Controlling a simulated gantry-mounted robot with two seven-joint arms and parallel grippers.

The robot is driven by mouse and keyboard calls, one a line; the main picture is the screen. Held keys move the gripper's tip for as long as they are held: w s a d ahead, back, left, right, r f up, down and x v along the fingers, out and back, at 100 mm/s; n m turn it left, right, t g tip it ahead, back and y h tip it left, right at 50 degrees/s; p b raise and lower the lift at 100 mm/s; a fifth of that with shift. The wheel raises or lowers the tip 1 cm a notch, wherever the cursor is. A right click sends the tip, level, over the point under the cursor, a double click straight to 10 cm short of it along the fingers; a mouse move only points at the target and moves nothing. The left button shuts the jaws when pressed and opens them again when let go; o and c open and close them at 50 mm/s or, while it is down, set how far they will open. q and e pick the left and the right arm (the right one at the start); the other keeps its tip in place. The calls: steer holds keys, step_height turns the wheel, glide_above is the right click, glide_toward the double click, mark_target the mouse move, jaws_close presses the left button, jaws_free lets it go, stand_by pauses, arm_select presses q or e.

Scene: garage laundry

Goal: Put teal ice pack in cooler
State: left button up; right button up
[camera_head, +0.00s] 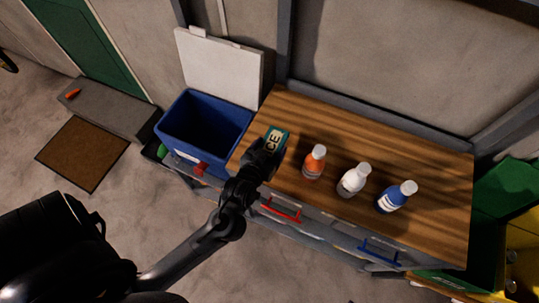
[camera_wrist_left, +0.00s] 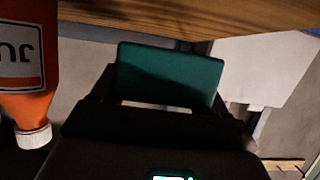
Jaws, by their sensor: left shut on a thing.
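The teal ice pack (camera_head: 277,138), with white "ICE" lettering, is at the left end of the wooden counter in the head view. My left gripper (camera_head: 264,150) is shut on it. In the left wrist view the ice pack (camera_wrist_left: 170,75) stands between the fingers, its plain teal face showing. The blue cooler (camera_head: 205,127) stands just left of the counter, its white lid (camera_head: 218,68) open and tilted back against the wall. The cooler's inside looks dark, and its floor is hard to make out. My right gripper is not in view.
An orange bottle (camera_head: 314,162), a white bottle (camera_head: 353,180) and a blue bottle (camera_head: 396,196) stand on the wooden counter (camera_head: 420,160) right of the gripper. The orange bottle is nearest. Red (camera_head: 281,211) and blue handles are on the counter's front.

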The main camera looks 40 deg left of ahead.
arm_select(q)
steer(key=shift+a+f, duration=0.1)
steer(key=shift+f, duration=0.35)
steer(key=shift+f+b, duration=0.4)
steer(key=shift+f, duration=1.05)
steer(key=shift+f, duration=0.2)
steer(key=o, duration=1.3)
steer(key=shift+c, duration=0.2)
